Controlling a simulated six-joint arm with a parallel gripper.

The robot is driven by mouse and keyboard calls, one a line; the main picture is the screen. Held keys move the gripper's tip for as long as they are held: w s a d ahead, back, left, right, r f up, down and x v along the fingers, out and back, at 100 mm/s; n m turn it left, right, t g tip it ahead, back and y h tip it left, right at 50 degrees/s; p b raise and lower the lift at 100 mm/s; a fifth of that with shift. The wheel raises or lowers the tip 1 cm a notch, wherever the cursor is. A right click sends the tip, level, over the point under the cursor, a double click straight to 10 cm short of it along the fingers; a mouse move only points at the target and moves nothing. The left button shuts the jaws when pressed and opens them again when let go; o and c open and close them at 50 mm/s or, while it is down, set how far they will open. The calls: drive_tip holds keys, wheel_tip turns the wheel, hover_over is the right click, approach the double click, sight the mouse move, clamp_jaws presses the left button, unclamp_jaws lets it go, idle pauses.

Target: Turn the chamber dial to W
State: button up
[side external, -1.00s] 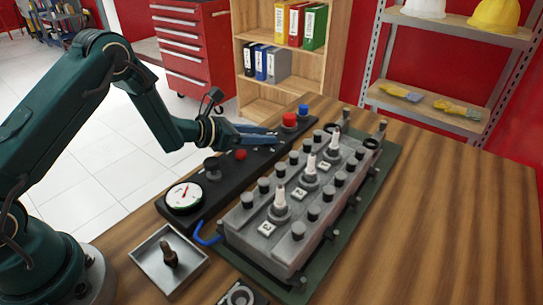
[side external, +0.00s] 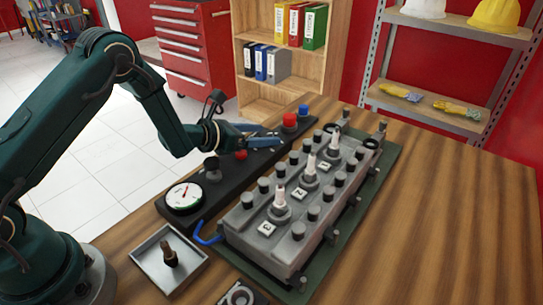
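A long black control panel (side external: 222,184) lies on the table beside the engine block. A dark round knob (side external: 212,166) stands on it and may be the chamber dial; no W or other letter is readable. My gripper (side external: 272,136) is over the panel, beyond the small red button (side external: 241,155) and short of the large red button (side external: 290,119). Its two blue-grey fingers look apart, with nothing seen between them. The fingers and wrist cover part of the panel, and I cannot tell whether they touch it.
A white gauge (side external: 184,196) with a red needle sits at the panel's near end, a blue button (side external: 303,109) at its far end. The grey engine block (side external: 262,245) with numbered plugs stands close to the right. A metal tray (side external: 144,258) holds a dark part. The table's right side is clear.

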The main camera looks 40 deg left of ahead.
drive_tip(key=shift+v, duration=2.55)
